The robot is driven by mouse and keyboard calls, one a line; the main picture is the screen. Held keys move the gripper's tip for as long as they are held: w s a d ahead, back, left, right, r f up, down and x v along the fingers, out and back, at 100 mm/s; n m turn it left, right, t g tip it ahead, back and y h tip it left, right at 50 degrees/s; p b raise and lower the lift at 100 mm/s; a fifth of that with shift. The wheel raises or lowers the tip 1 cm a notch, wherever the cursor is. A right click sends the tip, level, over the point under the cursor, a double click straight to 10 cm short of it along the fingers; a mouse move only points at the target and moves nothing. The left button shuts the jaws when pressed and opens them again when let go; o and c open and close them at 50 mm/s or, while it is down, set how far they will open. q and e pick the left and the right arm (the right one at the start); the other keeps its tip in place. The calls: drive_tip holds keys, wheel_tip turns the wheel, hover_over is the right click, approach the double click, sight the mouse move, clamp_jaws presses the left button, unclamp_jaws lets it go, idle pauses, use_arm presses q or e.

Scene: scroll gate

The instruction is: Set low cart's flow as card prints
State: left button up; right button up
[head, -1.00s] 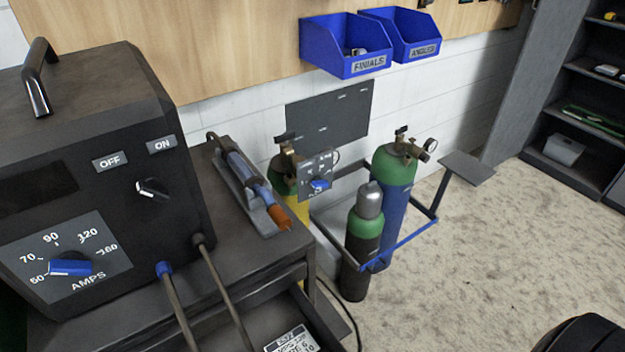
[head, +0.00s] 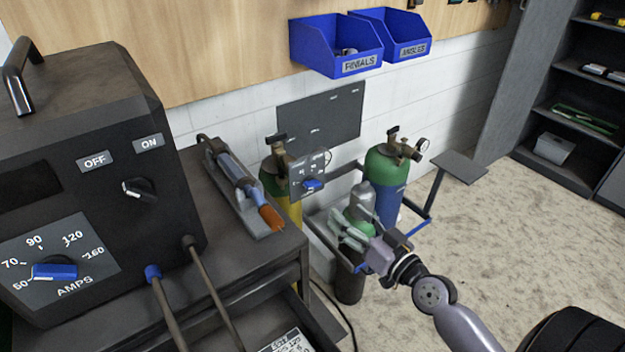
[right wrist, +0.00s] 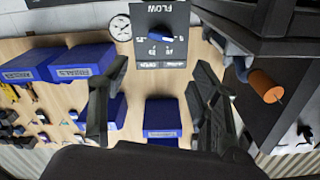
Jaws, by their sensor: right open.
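The low cart (head: 418,229) stands by the wall with gas cylinders. My left gripper is out of view.
The welder (head: 90,130) with its AMPS knob and the torch (head: 240,185) in its holder stand on the dark cabinet at left. A green-and-blue cylinder (head: 385,180) with a gauge stands beyond the gripper. Blue bins (head: 335,45) hang above. Open floor lies at right.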

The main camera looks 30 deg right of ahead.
sight(316, 186)
drive_tip(key=w+p, duration=0.1)
drive_tip(key=w, duration=0.3)
drive_tip(key=w+a+p, duration=0.1)
drive_tip(key=w, duration=0.4)
drive_tip(key=w+a, duration=0.1)
drive_tip(key=w, duration=0.4)
drive_tip(key=shift+w+p, duration=0.25)
drive_tip(key=shift+p, duration=0.15)
drive_tip(key=c, duration=1.2)
drive_tip(key=shift+o, duration=0.2)
drive_tip(key=shift+m, duration=0.4)
drive_tip(key=m, duration=0.3)
drive_tip(key=shift+d+f+m+b, duration=0.1)
drive_tip(key=shift+m+b, duration=0.2)
drive_tip(key=m, duration=0.5)
drive_tip(key=shift+f, duration=0.1)
drive_tip(key=shift+m, duration=0.3)
